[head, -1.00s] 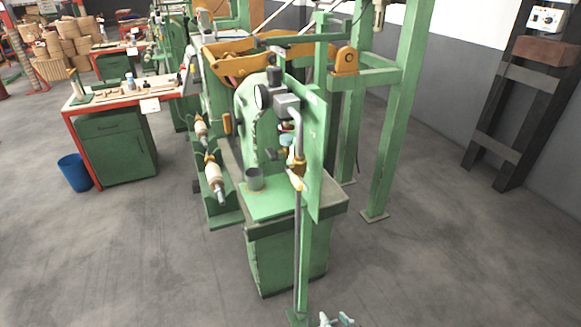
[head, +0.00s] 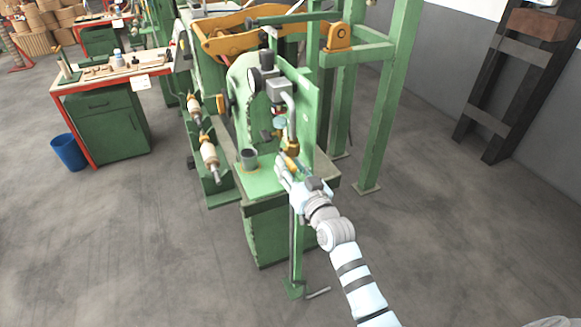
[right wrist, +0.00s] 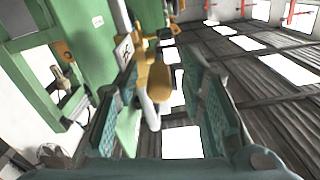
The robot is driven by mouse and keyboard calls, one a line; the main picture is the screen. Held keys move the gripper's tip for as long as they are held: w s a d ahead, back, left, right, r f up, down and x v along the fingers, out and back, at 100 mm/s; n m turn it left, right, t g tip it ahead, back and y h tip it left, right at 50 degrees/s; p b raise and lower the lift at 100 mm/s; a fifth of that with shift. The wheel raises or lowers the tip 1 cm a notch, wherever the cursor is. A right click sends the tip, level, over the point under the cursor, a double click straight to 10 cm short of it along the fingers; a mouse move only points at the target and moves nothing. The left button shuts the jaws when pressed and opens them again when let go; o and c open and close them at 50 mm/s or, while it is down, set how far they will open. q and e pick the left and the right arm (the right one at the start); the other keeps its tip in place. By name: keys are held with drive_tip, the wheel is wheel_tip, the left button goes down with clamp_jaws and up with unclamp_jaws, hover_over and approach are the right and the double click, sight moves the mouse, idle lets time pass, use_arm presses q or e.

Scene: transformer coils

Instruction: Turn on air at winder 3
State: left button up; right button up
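The winder (head: 245,95) is a green machine in the middle of the head view. A yellow valve handle (head: 291,161) sits low on this pipe, and the yellow valve part also shows in the right wrist view (right wrist: 158,82). My right gripper (head: 284,171) is at the handle. In the right wrist view its teal-padded fingers (right wrist: 162,75) are apart, with the yellow part and a pale pipe between them. Contact is unclear. My left gripper is not in view.
A grey cup (head: 249,160) stands on the winder's green top. Green frame posts (head: 388,110) rise behind on the right. A red-legged workbench (head: 105,75) and a blue bin (head: 69,152) are at left.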

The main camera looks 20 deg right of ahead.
drive_tip(key=shift+w, duration=0.2)
drive_tip(key=shift+c, duration=0.5)
clamp_jaws()
